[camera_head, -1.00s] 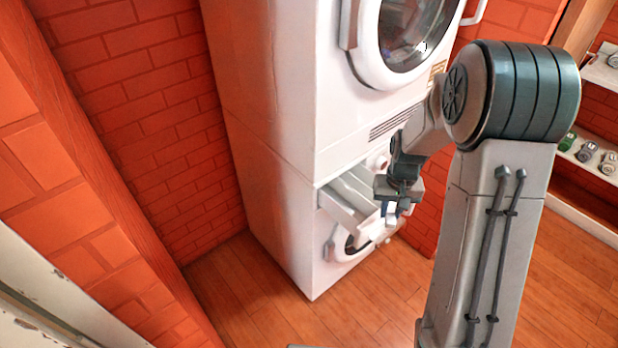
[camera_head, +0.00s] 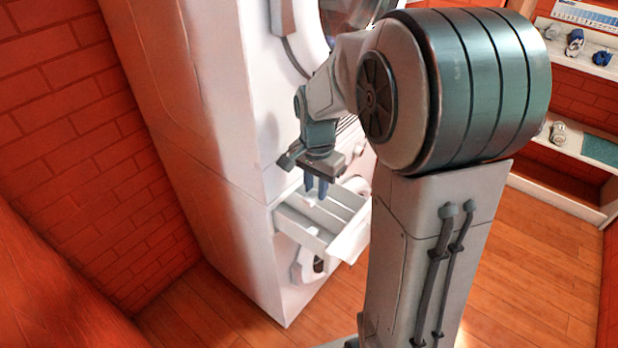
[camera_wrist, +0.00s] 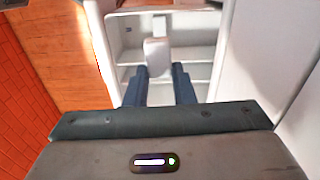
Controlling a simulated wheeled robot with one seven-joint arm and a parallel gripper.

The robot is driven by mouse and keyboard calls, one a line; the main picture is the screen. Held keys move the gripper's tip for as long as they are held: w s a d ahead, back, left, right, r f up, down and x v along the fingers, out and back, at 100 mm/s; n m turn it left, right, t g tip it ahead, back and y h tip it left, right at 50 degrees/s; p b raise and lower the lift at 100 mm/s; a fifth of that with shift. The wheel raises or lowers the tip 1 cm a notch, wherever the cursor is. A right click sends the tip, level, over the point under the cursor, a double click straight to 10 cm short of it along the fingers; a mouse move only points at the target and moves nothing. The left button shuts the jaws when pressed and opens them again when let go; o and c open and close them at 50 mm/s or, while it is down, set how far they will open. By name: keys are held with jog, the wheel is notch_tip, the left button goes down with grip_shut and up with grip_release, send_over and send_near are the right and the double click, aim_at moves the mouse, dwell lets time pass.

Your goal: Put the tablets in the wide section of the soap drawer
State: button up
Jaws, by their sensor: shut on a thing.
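The soap drawer (camera_head: 290,225) is pulled out of the lower white machine, with long sections split by dividers. My gripper (camera_head: 316,188) is above the drawer, pointing down. In the wrist view my gripper (camera_wrist: 159,74) has its two dark blue fingers shut on a white tablet (camera_wrist: 157,56). The tablet is over the drawer sections (camera_wrist: 198,52); I cannot tell whether it touches the drawer. A small dark blue spot (camera_wrist: 127,30) shows in a far left section; I cannot tell what it is.
The upper machine (camera_head: 220,80) rises right behind the drawer, close to my arm. A brick wall (camera_head: 80,160) stands on the left. Shelves with small items (camera_head: 575,45) are at the far right. The wooden floor (camera_head: 550,260) is clear.

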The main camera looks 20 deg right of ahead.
aim_at(316, 190)
jog(key=shift+f+m, duration=0.15)
jog(key=shift+m, duration=0.15)
notch_tip(316, 190, down, 6)
jog(key=b, duration=0.5)
jog(key=shift+r, duration=0.25)
jog(key=o, duration=1)
jog(key=shift+o, duration=0.2)
jog(key=shift+r, duration=0.1)
notch_tip(316, 190, up, 14)
jog(key=shift+f+p, duration=0.25)
jog(key=shift+p, duration=0.8)
jog(key=shift+r, duration=0.1)
